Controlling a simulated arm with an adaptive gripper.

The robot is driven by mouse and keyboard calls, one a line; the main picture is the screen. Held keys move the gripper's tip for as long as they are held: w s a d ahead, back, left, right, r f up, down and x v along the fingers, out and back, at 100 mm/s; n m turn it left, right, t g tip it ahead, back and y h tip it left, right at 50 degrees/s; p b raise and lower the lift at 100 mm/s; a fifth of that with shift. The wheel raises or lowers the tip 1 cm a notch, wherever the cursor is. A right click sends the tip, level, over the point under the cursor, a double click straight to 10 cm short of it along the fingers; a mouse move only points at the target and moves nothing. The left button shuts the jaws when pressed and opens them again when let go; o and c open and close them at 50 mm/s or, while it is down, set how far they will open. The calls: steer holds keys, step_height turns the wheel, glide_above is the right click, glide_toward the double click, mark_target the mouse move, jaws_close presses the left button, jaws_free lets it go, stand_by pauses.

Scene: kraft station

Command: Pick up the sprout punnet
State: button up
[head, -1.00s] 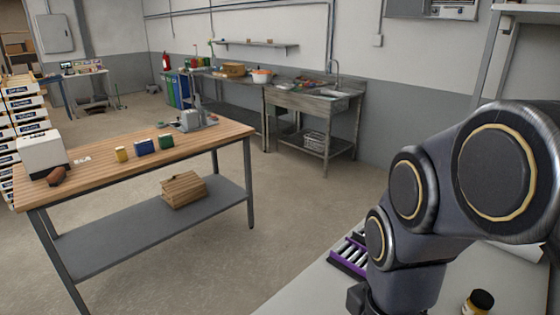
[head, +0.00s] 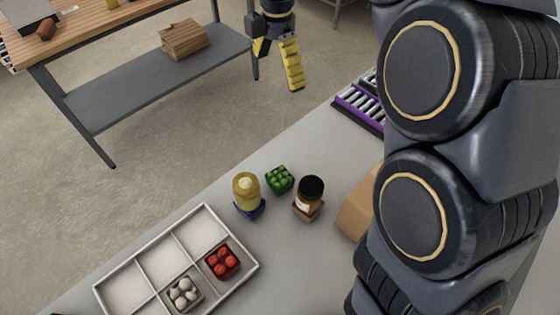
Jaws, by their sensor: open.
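The sprout punnet (head: 279,179), a small container of green round sprouts, stands on the grey worktop (head: 300,258) between two jars. My gripper (head: 276,68) is at the upper middle of the head view, with its yellow fingers spread apart and nothing between them. It is above and beyond the punnet in the picture, clear of it and touching nothing that I can see.
A jar with a pale yellow top (head: 246,192) stands left of the punnet, a black-lidded jar (head: 309,197) right. A white divided tray (head: 240,250) holds a red punnet (head: 222,262) and a white one (head: 181,293). A cardboard box (head: 357,209) and purple rack (head: 362,106) are near my arm.

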glide_above(280, 176)
steer(key=f, duration=2.7)
steer(key=shift+a+f, duration=0.2)
steer(key=shift+f, duration=0.05)
step_height(280, 176, down, 8)
steer(key=shift+s+d+r, duration=0.1)
steer(key=shift+d+r, duration=0.05)
steer(key=shift+r, duration=0.1)
steer(key=c, duration=0.9)
